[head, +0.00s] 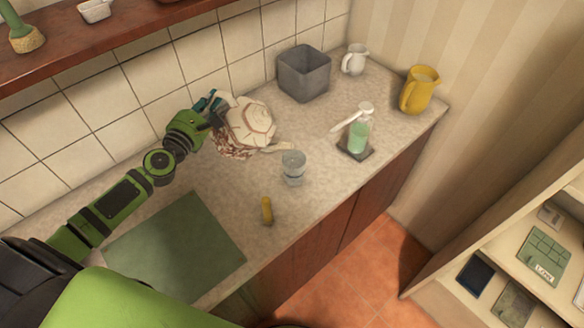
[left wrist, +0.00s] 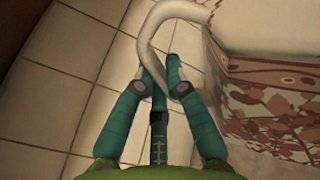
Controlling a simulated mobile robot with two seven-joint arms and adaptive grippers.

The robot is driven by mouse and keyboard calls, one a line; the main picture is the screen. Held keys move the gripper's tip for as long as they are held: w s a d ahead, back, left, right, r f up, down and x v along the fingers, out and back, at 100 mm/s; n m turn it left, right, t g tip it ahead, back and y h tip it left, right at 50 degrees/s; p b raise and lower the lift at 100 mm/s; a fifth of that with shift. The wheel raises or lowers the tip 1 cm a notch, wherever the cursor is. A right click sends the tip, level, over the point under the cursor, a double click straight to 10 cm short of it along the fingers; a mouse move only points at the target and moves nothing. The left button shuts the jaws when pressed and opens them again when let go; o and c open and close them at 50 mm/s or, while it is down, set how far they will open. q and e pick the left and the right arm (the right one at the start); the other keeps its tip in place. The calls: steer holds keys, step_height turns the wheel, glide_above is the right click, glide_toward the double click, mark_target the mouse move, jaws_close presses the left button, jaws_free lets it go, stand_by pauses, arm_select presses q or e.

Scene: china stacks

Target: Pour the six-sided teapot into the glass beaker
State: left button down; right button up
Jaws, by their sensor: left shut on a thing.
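The six-sided teapot (head: 249,124) is cream white with a reddish-brown pattern on its lower sides. It is near the back wall, with its spout towards the glass beaker. My left gripper (head: 212,107) is shut on its handle. In the left wrist view, the teal fingers (left wrist: 162,75) close on the curved white handle (left wrist: 165,12), with the patterned teapot side (left wrist: 275,105) at the right. I cannot tell whether the teapot touches the counter. The glass beaker (head: 292,168) stands upright on the counter, just right of and in front of the spout, apart from it. My right gripper is not in view.
A grey square bin (head: 303,74), a small white jug (head: 355,58) and a yellow pitcher (head: 419,90) stand behind. A green soap bottle (head: 359,137) stands on a dark coaster at right. A yellow object (head: 267,210) and a green mat (head: 175,245) lie in front.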

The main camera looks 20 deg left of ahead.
arm_select(q)
steer(key=shift+d+r+m, duration=0.3)
steer(key=shift+r+m, duration=0.1)
steer(key=shift+r, duration=0.5)
stand_by(0.5)
steer(key=shift+d+r, duration=0.1)
stand_by(0.8)
stand_by(0.9)
steer(key=shift+d+r+m, duration=0.5)
steer(key=shift+r+m, duration=0.1)
steer(key=shift+r, duration=0.3)
steer(key=shift+d+r, duration=0.2)
stand_by(2.4)
